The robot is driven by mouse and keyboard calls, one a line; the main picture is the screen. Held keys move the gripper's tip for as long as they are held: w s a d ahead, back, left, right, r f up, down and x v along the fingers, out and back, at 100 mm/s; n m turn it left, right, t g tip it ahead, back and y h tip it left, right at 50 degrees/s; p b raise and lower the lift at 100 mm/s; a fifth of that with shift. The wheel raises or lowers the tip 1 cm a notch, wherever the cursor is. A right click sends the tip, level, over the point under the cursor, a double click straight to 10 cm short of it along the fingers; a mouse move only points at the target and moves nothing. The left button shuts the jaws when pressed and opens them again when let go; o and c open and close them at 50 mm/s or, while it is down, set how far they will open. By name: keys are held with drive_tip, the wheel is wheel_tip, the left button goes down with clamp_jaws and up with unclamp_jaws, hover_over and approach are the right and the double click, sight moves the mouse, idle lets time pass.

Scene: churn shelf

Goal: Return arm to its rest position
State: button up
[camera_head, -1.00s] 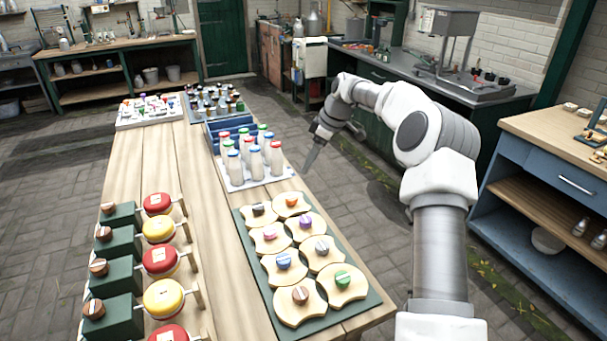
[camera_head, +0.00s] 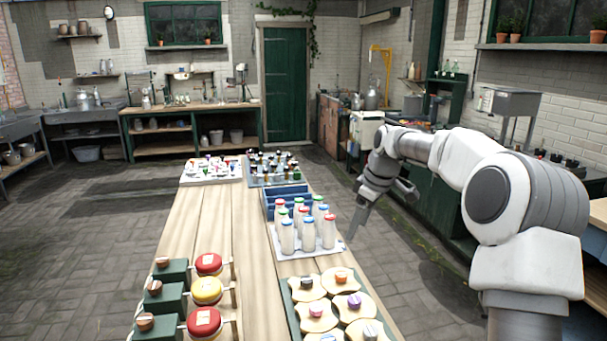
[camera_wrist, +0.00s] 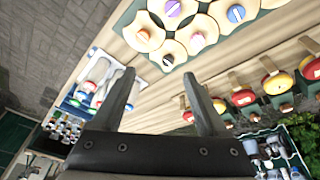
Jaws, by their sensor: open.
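My gripper (camera_head: 377,217) is at the right of the long wooden table (camera_head: 205,225), raised beside the tray of milk bottles, and points downward. In the wrist view my gripper (camera_wrist: 158,90) shows two dark fingers spread apart with nothing between them. My white and grey arm reaches in from the right side of the head view.
The table holds a white tray of capped bottles (camera_head: 308,232), a green board of wooden pieces with coloured knobs (camera_head: 335,305), red and yellow round items (camera_head: 207,290) by green blocks, and trays of small items at the far end. Paved floor lies open at left (camera_head: 90,250).

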drive_tip(key=s+a+r+m+h, duration=0.1)
drive_tip(key=s+r+m, duration=0.15)
drive_tip(key=s, duration=0.45)
drive_tip(key=s+a+r+m+t+h, duration=0.1)
drive_tip(key=s+r, duration=0.2)
drive_tip(key=s, duration=0.3)
drive_tip(key=s+a+r+m+h, duration=0.1)
drive_tip(key=s+r, duration=0.2)
drive_tip(key=s, duration=0.4)
drive_tip(key=s+f+m+t, duration=0.1)
drive_tip(key=s+f+m, duration=0.1)
drive_tip(key=s, duration=0.7)
drive_tip(key=s+d+f+m+t, duration=0.1)
drive_tip(key=s+m, duration=0.3)
drive_tip(key=s, duration=0.5)
drive_tip(key=shift+s+d+f+y, duration=0.2)
drive_tip(key=shift+f+y, duration=0.1)
drive_tip(key=shift+f, duration=0.45)
